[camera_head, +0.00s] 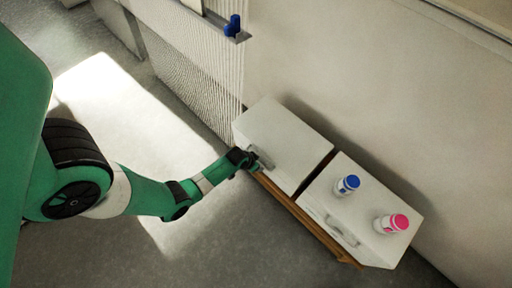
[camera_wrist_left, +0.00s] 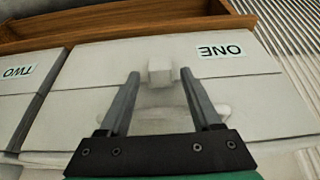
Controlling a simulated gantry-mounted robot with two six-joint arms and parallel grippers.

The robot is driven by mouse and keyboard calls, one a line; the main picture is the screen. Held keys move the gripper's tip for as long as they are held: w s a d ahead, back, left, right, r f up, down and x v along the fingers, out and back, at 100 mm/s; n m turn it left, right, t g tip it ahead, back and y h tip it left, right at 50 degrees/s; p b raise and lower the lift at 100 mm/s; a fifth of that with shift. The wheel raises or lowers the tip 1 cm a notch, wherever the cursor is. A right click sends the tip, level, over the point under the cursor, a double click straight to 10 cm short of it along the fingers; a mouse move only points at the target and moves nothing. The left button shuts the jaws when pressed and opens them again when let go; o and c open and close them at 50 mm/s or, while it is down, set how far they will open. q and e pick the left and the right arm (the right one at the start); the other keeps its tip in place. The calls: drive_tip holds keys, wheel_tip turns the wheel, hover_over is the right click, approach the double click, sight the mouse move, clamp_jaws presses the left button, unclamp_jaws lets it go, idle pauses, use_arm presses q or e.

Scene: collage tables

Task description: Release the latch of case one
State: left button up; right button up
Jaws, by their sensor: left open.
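Case one (camera_head: 283,143) is a white box on a wooden stand, the left of two cases in the head view. In the left wrist view its front (camera_wrist_left: 260,95) carries a label (camera_wrist_left: 220,51) reading ONE, upside down. A pale latch block (camera_wrist_left: 160,72) stands out near the top of that face, with a pale handle (camera_wrist_left: 165,114) partly hidden by my fingers. My left gripper (camera_wrist_left: 156,77) is open, its two fingers on either side of the latch in the picture. I cannot tell whether they touch it. In the head view the left gripper (camera_head: 247,158) is at the case's front.
Case two (camera_head: 357,212) stands to the right, with a blue-capped bottle (camera_head: 347,185) and a pink-capped bottle (camera_head: 391,223) on top. The wooden stand (camera_head: 318,231) runs along the front. A wall is behind. The floor (camera_head: 240,250) in front is clear.

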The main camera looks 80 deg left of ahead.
use_arm(q)
drive_tip(key=shift+w+f, duration=0.1)
drive_tip(key=shift+f, duration=0.1)
drive_tip(key=shift+c, duration=0.2)
clamp_jaws()
drive_tip(key=shift+s+d+f, duration=0.1)
drive_tip(key=shift+s, duration=0.1)
idle(0.6)
drive_tip(key=shift+s+d+f+t+y+b, duration=0.3)
drive_tip(key=shift+s+f+t+y+b, duration=0.3)
drive_tip(key=shift+t, duration=0.35)
drive_tip(key=shift+s+d+f+t+y+b, duration=0.25)
drive_tip(key=shift+s+f+t+y+b, duration=0.35)
drive_tip(key=shift+t, duration=0.4)
drive_tip(key=shift+s+d+f+t+y+b, duration=0.35)
drive_tip(key=shift+t+y+b, duration=0.15)
drive_tip(key=shift+t+b, duration=0.35)
drive_tip(key=shift+f, duration=0.1)
drive_tip(key=shift+o, duration=0.2)
unclamp_jaws()
drive_tip(key=shift+w+a, duration=0.1)
